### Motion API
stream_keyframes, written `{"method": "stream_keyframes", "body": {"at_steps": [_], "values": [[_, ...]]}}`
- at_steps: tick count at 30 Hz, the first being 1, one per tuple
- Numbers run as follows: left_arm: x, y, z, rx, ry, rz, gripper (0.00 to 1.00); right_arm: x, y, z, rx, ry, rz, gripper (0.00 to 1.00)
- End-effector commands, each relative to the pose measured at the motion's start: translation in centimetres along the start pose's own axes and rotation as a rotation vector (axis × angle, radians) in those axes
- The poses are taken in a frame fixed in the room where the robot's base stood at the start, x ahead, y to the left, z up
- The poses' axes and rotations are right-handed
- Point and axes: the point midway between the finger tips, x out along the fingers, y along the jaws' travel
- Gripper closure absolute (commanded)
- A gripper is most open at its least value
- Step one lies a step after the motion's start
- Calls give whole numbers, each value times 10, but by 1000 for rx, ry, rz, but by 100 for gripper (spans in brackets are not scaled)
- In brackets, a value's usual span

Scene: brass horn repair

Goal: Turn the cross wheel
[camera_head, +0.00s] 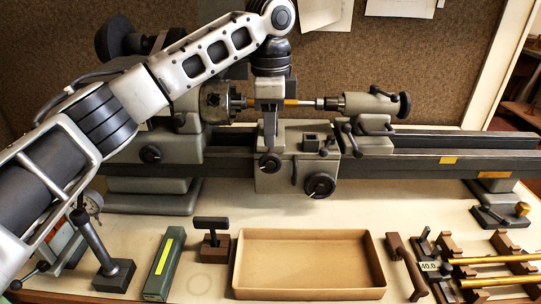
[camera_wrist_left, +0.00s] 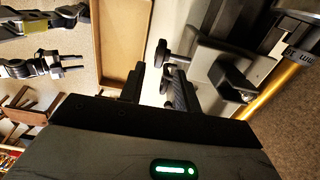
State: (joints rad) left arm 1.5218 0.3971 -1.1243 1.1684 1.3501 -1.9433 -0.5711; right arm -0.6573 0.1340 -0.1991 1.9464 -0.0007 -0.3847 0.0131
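The cross wheel (camera_head: 320,185) is a dark round handwheel on the front of the grey lathe carriage (camera_head: 288,182). My left gripper (camera_head: 270,140) points down in front of the carriage, left of and above the wheel in the head view. Contact cannot be told.
A shallow tan tray (camera_head: 308,293) lies in front of the lathe. A green box (camera_head: 163,268) and T-handled block (camera_head: 212,242) stand left of it, brass rods (camera_head: 490,259) right. The lathe bed (camera_head: 430,162) runs behind; a clamp lever (camera_head: 351,140) stands beside the carriage.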

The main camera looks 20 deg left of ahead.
Motion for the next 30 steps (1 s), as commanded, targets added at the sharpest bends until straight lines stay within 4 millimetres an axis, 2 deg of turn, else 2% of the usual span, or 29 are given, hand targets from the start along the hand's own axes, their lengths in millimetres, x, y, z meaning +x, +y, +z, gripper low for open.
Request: {"method": "stream_keyframes", "body": {"at_steps": [3,10,15,23,26,27,30], "values": [[24,0,1,-2,-2,2,67,-2,0,-6,-1,9,0,64],[57,0,0,-2,-1,2,67,-2,0,-11,-3,19,0,64],[66,0,0,-2,1,0,67,-2,1,-10,-3,19,1,64],[66,0,0,-1,1,0,67,-2,1,-9,-4,16,2,64],[66,0,0,-1,1,1,95,-2,1,-9,-3,15,2,64],[66,1,0,0,1,2,100,-2,1,-8,-3,14,3,64],[67,1,0,1,0,5,100,-2,2,-8,-3,14,3,64]]}}
